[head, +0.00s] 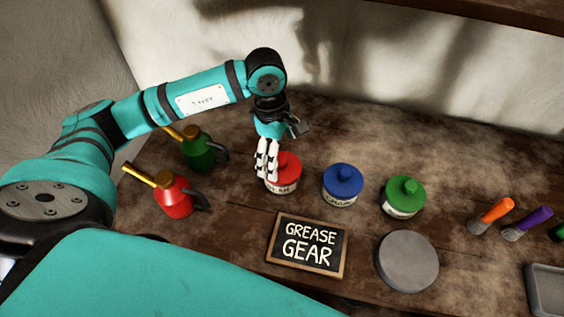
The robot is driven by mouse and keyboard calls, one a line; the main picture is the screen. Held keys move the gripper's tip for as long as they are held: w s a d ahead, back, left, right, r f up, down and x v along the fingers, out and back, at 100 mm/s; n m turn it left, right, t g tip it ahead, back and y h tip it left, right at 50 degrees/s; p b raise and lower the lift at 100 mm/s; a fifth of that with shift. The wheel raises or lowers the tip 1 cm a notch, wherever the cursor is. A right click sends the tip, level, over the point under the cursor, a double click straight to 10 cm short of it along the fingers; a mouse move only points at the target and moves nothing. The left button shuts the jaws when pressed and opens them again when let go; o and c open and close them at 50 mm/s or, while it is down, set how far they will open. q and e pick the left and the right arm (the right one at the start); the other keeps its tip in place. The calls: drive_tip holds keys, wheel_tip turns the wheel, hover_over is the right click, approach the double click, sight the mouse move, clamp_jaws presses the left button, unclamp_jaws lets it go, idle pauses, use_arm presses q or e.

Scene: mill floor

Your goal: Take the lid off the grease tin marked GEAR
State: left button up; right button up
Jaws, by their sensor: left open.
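A red-lidded tin (287,170) stands on the wooden bench, its label partly hidden, with letters like "EAR" showing. My left gripper (267,174) points down at the left side of this tin and covers part of its lid. It is open; I cannot tell whether its fingers touch the lid. A blue-lidded tin (343,181) and a green-lidded tin (403,196) stand to the right, lids on; their labels are too small to read surely. A framed board (307,245) in front reads "GREASE GEAR". My right gripper is not in view.
A green oil can (198,150) and a red oil can (174,197) stand left of the tins. A round grey disc (407,261) lies at the front right. Orange-handled (494,211) and purple-handled (530,222) tools and a grey tray (547,288) are farther right.

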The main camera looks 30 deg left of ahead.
sight(282, 158)
use_arm(q)
drive_tip(key=shift+d+f+p, duration=0.15)
drive_tip(key=shift+f+p, duration=0.05)
drive_tip(key=shift+f, duration=0.65)
drive_tip(key=shift+d+f+p, duration=0.1)
drive_tip(key=shift+f+p, duration=0.05)
drive_tip(key=shift+f, duration=0.7)
drive_tip(key=shift+w, duration=0.1)
drive_tip(key=c, duration=1)
drive_tip(key=shift+r, duration=0.15)
